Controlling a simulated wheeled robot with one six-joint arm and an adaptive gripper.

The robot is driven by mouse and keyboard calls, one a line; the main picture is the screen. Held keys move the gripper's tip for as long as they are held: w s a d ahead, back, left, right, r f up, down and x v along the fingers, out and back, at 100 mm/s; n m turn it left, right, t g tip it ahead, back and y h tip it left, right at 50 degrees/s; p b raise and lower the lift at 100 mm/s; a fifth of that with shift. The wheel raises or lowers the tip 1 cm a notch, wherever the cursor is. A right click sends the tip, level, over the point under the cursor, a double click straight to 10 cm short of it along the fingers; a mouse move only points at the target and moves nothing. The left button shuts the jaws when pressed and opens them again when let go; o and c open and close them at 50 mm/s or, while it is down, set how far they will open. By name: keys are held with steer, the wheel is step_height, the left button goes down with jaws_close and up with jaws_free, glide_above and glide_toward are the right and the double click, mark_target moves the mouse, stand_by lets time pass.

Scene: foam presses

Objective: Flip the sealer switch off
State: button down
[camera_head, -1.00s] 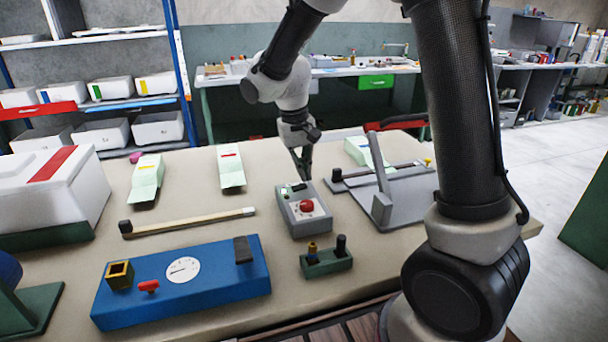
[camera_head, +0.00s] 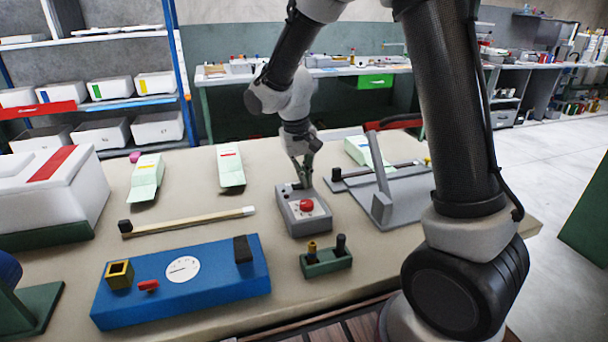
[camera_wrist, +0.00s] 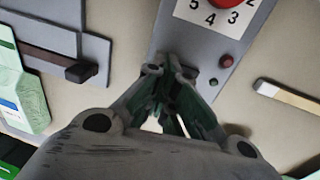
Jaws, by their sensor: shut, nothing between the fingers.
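A grey control box (camera_head: 303,212) with a red knob (camera_head: 306,205) on a white dial stands mid-table. In the wrist view, the box (camera_wrist: 190,45) shows the red knob (camera_wrist: 222,3), dial numbers, a dark red round lamp (camera_wrist: 226,60) and a small black dot. My gripper (camera_head: 303,185) points down at the box's far end, its fingertips (camera_wrist: 168,72) shut and empty, over or against the box surface beside the lamp. The fingers hide the switch, so its position and any contact cannot be told.
A grey plate with a lever arm (camera_head: 381,205) stands just right of the box. A green block with pegs (camera_head: 326,262) and a blue fixture (camera_head: 190,288) are nearer. A wooden stick (camera_head: 190,222) lies left. Bare table lies between the stick and the box.

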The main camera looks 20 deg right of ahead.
steer(key=shift+a+r, duration=0.3)
steer(key=shift+a, duration=0.4)
step_height(320, 180, up, 14)
steer(key=d, duration=0.2)
steer(key=shift+f, duration=0.1)
stand_by(0.5)
